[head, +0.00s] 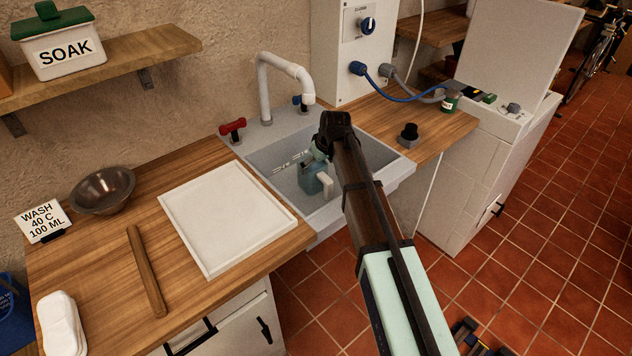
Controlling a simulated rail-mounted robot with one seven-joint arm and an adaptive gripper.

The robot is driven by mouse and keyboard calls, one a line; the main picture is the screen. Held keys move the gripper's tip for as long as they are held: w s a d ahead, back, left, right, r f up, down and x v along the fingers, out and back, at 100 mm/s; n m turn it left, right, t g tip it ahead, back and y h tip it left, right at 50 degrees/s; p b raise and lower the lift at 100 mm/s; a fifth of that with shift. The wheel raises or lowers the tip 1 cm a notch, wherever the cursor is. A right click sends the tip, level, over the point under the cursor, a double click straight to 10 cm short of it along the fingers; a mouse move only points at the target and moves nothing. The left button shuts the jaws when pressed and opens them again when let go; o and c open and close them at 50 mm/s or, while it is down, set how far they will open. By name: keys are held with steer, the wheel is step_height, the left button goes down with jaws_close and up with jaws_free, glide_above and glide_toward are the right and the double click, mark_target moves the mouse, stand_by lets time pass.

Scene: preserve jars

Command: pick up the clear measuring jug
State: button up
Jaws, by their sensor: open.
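The clear measuring jug (308,182) stands in the sink basin, a bluish see-through vessel with a pale handle on its right side. My arm reaches in from the lower right and bends down over the sink. My gripper (319,156) points down at the top of the jug, and its fingers are small and partly hidden by my own wrist. The jaws are open. I cannot tell whether the fingers touch the jug or hang just above it.
The grey sink (262,160) has a white tap (285,68) arching behind the jug. A white drainboard (225,218) lies to its left, with a metal bowl (103,190) and a wooden stick (146,272) beyond. A small black object (408,134) sits right of the sink.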

mark_target(318, 179)
steer(key=shift+p+x, duration=0.75)
steer(key=shift+x, duration=1.75)
steer(key=shift+s+d, duration=0.1)
steer(key=shift+s, duration=0.05)
steer(key=c, duration=1.6)
